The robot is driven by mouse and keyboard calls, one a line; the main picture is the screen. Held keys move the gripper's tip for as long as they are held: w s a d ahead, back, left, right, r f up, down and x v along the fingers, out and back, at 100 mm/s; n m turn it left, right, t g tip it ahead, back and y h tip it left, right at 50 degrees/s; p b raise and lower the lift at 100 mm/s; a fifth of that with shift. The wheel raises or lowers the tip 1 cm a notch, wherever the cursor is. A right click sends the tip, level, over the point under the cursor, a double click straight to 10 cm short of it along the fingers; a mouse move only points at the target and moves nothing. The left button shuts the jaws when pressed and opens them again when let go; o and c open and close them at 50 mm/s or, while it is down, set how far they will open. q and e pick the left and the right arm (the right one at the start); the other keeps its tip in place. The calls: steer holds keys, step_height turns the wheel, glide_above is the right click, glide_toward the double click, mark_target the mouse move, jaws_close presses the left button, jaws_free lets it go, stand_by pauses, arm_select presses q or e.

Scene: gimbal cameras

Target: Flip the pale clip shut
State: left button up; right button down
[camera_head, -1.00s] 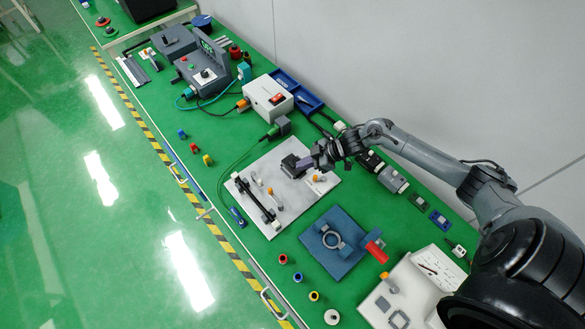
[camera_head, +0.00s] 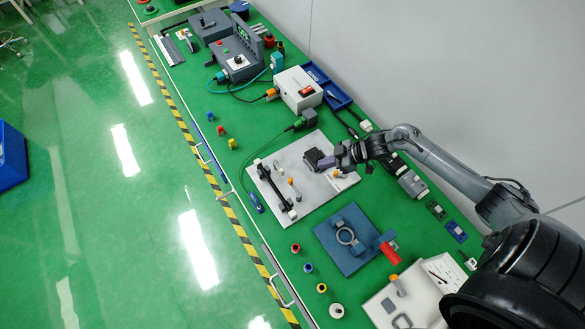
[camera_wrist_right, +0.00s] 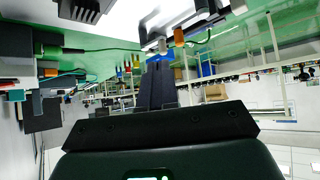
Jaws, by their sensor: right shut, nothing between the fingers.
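A light grey plate (camera_head: 318,204) lies on the green bench. It carries a black bar (camera_head: 272,190), a dark block (camera_head: 314,158) and small pale upright pieces with orange tips, one near the middle (camera_head: 293,190) and one at the right (camera_head: 340,173). I cannot tell which pale piece is the clip. My right gripper (camera_head: 330,162) is over the plate's far right part, beside the dark block. In the right wrist view its fingers (camera_wrist_right: 158,85) are together and empty, with an orange-tipped piece (camera_wrist_right: 179,37) beyond them. My left gripper is not in view.
Small coloured parts lie along the bench's left edge.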

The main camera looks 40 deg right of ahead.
steer(key=b, duration=0.1)
glide_toward(279, 166)
steer(key=s+f, duration=0.1)
steer(key=s+a+f, duration=0.1)
steer(key=s, duration=0.1)
steer(key=shift+s+f, duration=0.1)
steer(key=shift+s, duration=0.05)
steer(key=shift+w+a, duration=0.7)
steer(key=shift+w, duration=0.1)
steer(key=shift+w+a, duration=0.45)
steer(key=shift+w, duration=0.05)
steer(key=shift+w+a, duration=0.15)
steer(key=shift+p, duration=0.3)
